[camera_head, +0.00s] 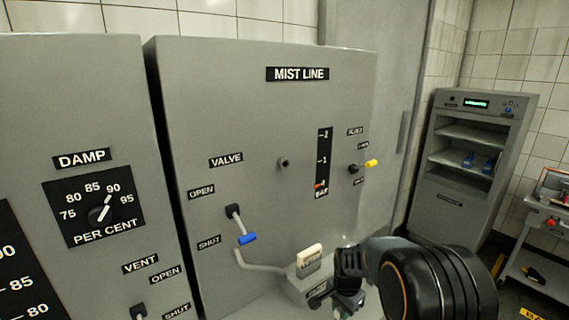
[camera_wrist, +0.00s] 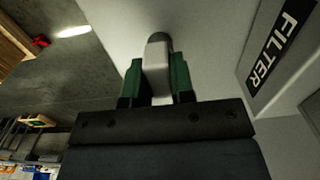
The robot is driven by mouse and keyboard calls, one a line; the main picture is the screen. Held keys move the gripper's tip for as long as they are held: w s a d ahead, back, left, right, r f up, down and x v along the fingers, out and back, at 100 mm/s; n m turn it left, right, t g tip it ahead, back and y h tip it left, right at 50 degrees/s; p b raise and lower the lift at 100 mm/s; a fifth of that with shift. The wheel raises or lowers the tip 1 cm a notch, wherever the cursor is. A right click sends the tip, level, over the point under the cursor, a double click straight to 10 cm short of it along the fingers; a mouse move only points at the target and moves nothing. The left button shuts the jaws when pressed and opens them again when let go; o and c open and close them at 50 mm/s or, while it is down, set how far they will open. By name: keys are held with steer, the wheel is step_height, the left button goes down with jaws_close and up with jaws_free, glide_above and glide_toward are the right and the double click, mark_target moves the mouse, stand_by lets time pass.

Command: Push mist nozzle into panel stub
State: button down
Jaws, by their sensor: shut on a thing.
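The panel stub (camera_head: 284,163), a short dark-tipped pipe end, sticks out of the grey MIST LINE panel (camera_head: 235,110) and looks bare. My gripper (camera_wrist: 157,68) has green finger pads, shut on a pale grey piece with a rounded, darker end, seemingly the mist nozzle (camera_wrist: 158,58). In the head view my gripper (camera_head: 344,303) is low at the bottom edge, below and right of the stub and apart from it. The nozzle cannot be made out clearly there, as my wrist is in front.
A grey filter box (camera_head: 305,287) with a cream top piece (camera_head: 310,256) stands close left of my gripper. A blue-handled valve lever (camera_head: 247,239) and a yellow-tipped lever (camera_head: 370,163) jut from the panel. The panel face around the stub is clear.

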steer(key=shift+r, duration=0.3)
steer(key=shift+r+p, duration=1.65)
steer(key=shift+r, duration=0.35)
steer(key=shift+r, duration=0.15)
steer(key=shift+r+p, duration=1.05)
steer(key=shift+r, duration=0.25)
